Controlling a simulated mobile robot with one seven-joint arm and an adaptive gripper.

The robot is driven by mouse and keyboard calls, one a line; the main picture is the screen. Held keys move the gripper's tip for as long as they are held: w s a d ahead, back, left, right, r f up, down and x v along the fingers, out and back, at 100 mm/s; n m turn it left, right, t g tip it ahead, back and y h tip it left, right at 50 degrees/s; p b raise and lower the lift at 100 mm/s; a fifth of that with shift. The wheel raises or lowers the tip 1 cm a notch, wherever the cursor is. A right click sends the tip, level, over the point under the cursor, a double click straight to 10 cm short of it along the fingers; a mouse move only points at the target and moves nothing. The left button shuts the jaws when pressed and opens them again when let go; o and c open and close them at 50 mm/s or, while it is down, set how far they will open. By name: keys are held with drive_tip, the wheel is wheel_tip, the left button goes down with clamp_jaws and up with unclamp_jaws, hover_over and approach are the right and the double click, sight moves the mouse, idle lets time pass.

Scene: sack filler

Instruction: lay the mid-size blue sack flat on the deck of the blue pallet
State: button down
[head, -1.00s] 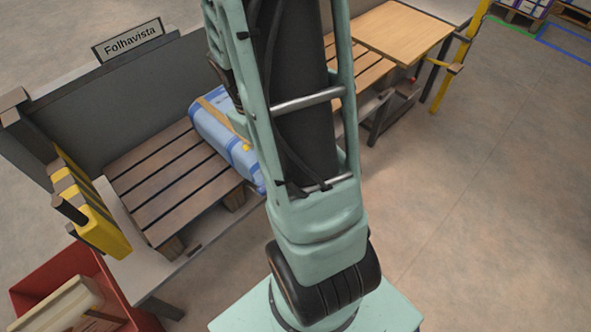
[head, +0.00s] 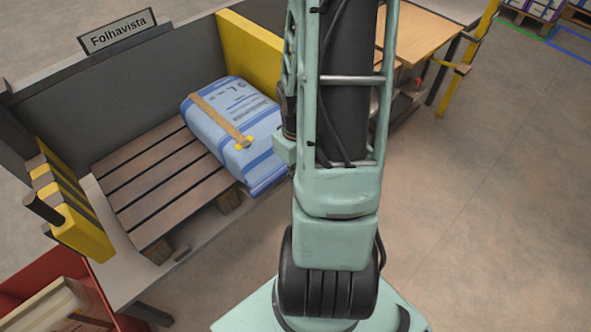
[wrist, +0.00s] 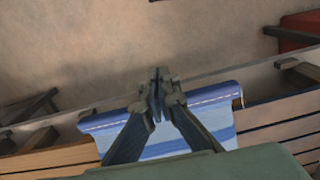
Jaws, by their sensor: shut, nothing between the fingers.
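The blue sack (head: 238,125), with pale printed panels and a tan strap, lies on its broad side on the right part of a brown slatted pallet deck (head: 145,165). Its near end reaches the deck's front edge and seems to overhang it a little. No blue pallet is clear in view; this deck looks brown. In the wrist view my gripper (wrist: 158,80) is shut and empty, in front of the striped end of the sack (wrist: 165,148). Whether the fingers touch the sack cannot be told. In the head view my arm hides the gripper.
A grey wall with a "Folhavista" sign (head: 118,31) stands behind the deck, and a yellow panel (head: 250,52) behind the sack. A yellow-and-black block (head: 70,205) is at the left. A red bin (head: 45,275) is at lower left.

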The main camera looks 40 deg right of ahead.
sight(266, 158)
drive_tip(key=w+f+b, duration=0.1)
drive_tip(key=w+f, duration=0.3)
drive_tip(key=f, duration=0.1)
drive_tip(key=shift+a, duration=0.1)
idle(0.3)
drive_tip(key=w, duration=0.9)
drive_tip(key=shift+w+a, duration=0.2)
drive_tip(key=shift+a, duration=0.05)
drive_tip(key=shift+s, duration=0.1)
